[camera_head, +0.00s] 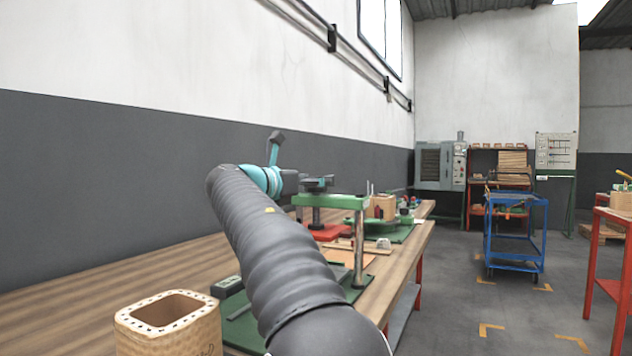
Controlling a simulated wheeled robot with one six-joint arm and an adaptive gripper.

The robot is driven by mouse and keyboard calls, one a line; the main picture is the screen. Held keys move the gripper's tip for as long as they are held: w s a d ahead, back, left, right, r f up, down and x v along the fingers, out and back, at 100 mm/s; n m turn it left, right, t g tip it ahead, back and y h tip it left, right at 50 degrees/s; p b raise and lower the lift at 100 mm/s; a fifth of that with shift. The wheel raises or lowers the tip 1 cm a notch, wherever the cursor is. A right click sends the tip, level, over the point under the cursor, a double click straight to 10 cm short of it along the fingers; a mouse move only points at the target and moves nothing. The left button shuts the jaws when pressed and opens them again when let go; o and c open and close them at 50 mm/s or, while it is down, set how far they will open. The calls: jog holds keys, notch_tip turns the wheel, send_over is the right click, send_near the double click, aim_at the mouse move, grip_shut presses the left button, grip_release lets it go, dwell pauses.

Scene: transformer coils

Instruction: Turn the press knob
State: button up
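The press has a green top beam (332,201) on a silver post, standing on the workbench behind my arm. A dark part (317,184) sits on top of the beam; it may be the press knob, but it is too small to be sure. My arm reaches forward over the bench, and its sleeve hides part of the press. My gripper (291,183) appears as a dark shape beyond the teal wrist, close to the left of that dark part. I cannot see its fingers clearly, nor whether it touches anything.
A wooden coil block (168,336) stands at the front left of the wooden bench (105,285). A green mat, a red base (326,233) and small parts lie around the press. A blue cart (515,235) stands on open floor at right. The wall borders the bench.

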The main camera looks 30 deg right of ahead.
jog(key=shift+w+d, duration=0.1)
jog(key=shift+d, duration=0.25)
jog(key=c, duration=1.2)
jog(key=shift+n+t, duration=0.3)
jog(key=shift+t, duration=0.2)
